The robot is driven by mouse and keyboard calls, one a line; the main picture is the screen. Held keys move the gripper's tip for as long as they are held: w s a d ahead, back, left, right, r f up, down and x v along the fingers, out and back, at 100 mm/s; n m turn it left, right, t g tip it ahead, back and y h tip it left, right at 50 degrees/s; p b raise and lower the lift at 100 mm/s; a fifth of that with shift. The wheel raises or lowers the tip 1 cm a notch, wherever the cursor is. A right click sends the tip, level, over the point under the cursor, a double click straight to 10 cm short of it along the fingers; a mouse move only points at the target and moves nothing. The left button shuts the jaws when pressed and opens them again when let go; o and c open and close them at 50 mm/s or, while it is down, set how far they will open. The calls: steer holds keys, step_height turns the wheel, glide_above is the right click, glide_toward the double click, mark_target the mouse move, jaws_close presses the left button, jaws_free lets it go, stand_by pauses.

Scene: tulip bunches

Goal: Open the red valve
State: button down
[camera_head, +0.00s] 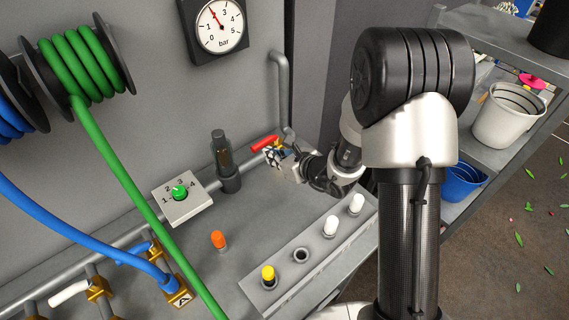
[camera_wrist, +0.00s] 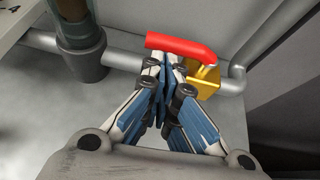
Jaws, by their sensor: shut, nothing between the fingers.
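The red valve handle (camera_wrist: 183,46) is a bent red lever on a brass valve body (camera_wrist: 205,78), set in a grey pipe. In the wrist view the lever points left, roughly along the pipe. In the head view the red handle (camera_head: 264,143) is small, near the back right of the bench. My gripper (camera_wrist: 165,64) is shut and empty. Its fingertips are just below the lever and beside the brass body; I cannot tell whether they touch. In the head view my gripper (camera_head: 272,156) partly hides the valve body.
A dark glass cylinder (camera_head: 226,160) stands on the pipe left of the valve. A vertical pipe (camera_head: 281,90) rises behind it. A rack (camera_head: 318,255) with white and yellow capped pieces lies in front.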

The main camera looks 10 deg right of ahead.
mark_target(263, 143)
steer(key=shift+w+a+f, duration=0.2)
steer(key=shift+w+a, duration=0.35)
steer(key=shift+w, duration=0.1)
steer(key=shift+w+a+b, duration=0.35)
steer(key=shift+a+b, duration=0.15)
steer(key=shift+b, duration=0.05)
steer(key=shift+d, duration=0.15)
